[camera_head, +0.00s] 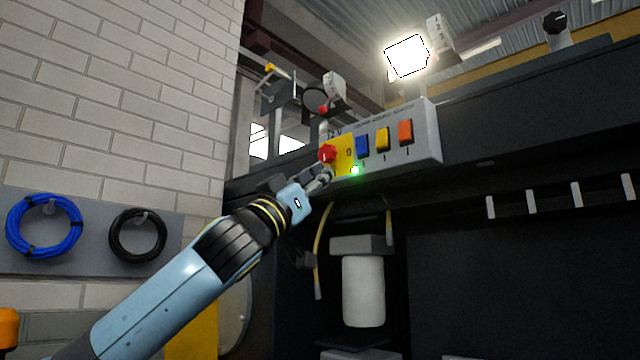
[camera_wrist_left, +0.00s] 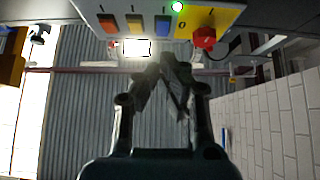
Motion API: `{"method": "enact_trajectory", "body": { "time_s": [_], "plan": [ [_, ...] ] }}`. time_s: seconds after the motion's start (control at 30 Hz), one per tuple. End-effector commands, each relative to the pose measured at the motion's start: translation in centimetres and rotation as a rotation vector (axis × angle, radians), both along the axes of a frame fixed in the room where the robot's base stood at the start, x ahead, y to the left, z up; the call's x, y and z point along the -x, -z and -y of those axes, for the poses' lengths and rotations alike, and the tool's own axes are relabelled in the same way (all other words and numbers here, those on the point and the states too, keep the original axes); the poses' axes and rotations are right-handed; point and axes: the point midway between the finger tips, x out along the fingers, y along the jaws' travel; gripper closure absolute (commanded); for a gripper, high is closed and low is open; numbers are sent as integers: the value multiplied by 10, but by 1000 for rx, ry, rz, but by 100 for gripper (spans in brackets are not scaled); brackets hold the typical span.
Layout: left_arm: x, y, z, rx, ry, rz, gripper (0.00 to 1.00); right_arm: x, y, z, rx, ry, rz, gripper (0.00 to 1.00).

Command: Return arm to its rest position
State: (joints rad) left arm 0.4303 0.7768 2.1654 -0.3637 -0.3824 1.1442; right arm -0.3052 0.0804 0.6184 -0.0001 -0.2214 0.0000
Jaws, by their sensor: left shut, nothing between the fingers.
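My left arm comes in from the lower left in the head view, and its gripper (camera_head: 322,180) is at the lower left of a grey control box (camera_head: 427,137). The fingers are shut and empty, just below a red knob (camera_head: 327,153) on a yellow panel. In the left wrist view the gripper (camera_wrist_left: 168,62) points up toward the same box, and the red knob (camera_wrist_left: 204,38) is to the right of the fingertips. I cannot tell whether the fingertips touch the box. My right gripper is not in view.
The box has blue (camera_head: 362,145), yellow (camera_head: 383,139) and orange (camera_head: 405,132) switches and a lit green lamp (camera_head: 354,170). A white cylinder (camera_head: 362,290) hangs below. Blue (camera_head: 44,227) and black (camera_head: 138,235) coils hang on the left wall. A dark chassis fills the right.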

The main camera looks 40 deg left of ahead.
Motion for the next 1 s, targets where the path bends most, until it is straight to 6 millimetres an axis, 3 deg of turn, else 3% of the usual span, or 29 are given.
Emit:
{"method": "enact_trajectory", "body": {
  "time_s": [0.4,0.47,0.53,0.67,0.83,1.0],
  "plan": [
    [-1,1,0,0,0,-3,100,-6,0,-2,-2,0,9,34],
    [-3,9,0,3,1,-17,100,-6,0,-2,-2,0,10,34],
    [-8,31,2,24,9,-55,100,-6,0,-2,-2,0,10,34],
    [-36,107,-13,108,-10,-198,100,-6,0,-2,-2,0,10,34],
    [-68,244,-43,226,-71,-439,100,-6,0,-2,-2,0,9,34],
    [-67,387,-63,288,-147,-677,100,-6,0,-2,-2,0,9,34]
  ]
}}
